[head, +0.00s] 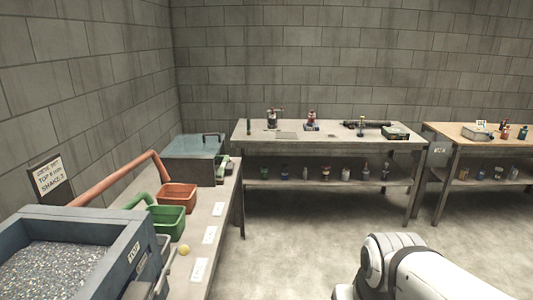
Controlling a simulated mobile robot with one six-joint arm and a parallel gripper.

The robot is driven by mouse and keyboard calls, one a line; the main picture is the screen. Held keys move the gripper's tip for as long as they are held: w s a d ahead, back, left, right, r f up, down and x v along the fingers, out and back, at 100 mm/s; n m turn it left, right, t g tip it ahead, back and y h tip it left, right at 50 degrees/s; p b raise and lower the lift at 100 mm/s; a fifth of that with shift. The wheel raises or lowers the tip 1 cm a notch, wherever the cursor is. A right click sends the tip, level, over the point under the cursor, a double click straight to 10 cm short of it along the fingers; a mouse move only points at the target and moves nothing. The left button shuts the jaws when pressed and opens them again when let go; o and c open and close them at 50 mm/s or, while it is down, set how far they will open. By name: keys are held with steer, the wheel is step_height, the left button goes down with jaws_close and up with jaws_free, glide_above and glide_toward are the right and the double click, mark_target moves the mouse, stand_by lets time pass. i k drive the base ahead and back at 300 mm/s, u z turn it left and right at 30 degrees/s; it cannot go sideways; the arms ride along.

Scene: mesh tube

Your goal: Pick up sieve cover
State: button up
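A blue-grey box (177,173) stands at the far end of the left bench. On top of it lies a pale, glassy flat lid (190,146) with a dark handle at its right; I cannot tell whether this is the sieve cover. Near me on the left is a large blue-grey tray (132,226) filled with grey gravel and marked "TOP". No separate cover shows on it. A white link of my own arm is at the lower right, and my gripper is out of the picture.
Back tables (260,137) hold small items. The floor between is clear.

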mark_target(205, 143)
steer(key=z, duration=0.05)
steer(key=i, duration=1.55)
steer(key=u, duration=0.65)
steer(key=i, duration=1.9)
steer(key=u, duration=0.6)
